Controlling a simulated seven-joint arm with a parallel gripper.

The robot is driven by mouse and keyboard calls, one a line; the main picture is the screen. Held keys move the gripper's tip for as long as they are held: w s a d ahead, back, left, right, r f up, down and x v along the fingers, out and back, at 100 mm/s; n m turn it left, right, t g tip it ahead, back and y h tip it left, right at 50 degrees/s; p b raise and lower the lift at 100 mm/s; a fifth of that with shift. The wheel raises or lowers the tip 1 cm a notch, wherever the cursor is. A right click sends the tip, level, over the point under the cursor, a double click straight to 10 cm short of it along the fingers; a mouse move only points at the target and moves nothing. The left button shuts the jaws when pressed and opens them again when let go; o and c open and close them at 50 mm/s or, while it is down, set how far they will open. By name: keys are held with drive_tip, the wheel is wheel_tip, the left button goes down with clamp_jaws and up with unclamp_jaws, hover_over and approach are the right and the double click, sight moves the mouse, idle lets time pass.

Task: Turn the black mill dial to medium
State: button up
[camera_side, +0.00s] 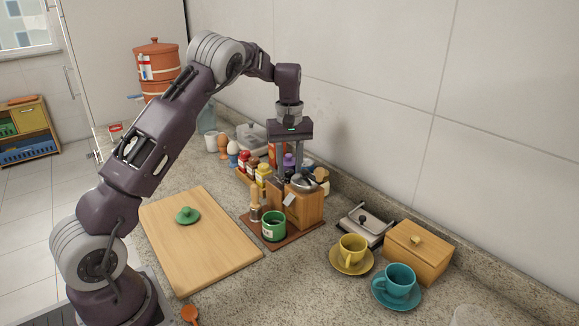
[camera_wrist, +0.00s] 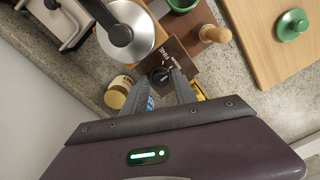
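The mill is a wooden box (camera_side: 308,207) with a metal top, standing on a brown board. In the wrist view its round metal top and handle (camera_wrist: 121,33) are at the upper left. The black dial (camera_wrist: 159,77) sits on a dark brown panel (camera_wrist: 178,58) with white lettering, where "FINE" seems readable; its pointer setting is too small to tell. My gripper (camera_wrist: 165,80) points down at the dial, its two grey fingers apart with the dial at their tips. Contact cannot be told. In the side view my gripper (camera_side: 288,178) is over the mill, and the dial is not discernible.
A green cup (camera_side: 274,227) and a wooden-handled brush (camera_side: 255,203) stand beside the mill. Jars (camera_side: 262,175) crowd behind it. A cutting board (camera_side: 200,245) with a green lid (camera_side: 187,215) lies left. Yellow (camera_side: 352,249) and teal (camera_side: 397,281) cups stand right, before a wooden box (camera_side: 417,254).

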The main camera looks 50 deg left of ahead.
sight(289, 171)
wheel_tip(289, 171, up, 7)
drive_tip(key=shift+f, duration=0.15)
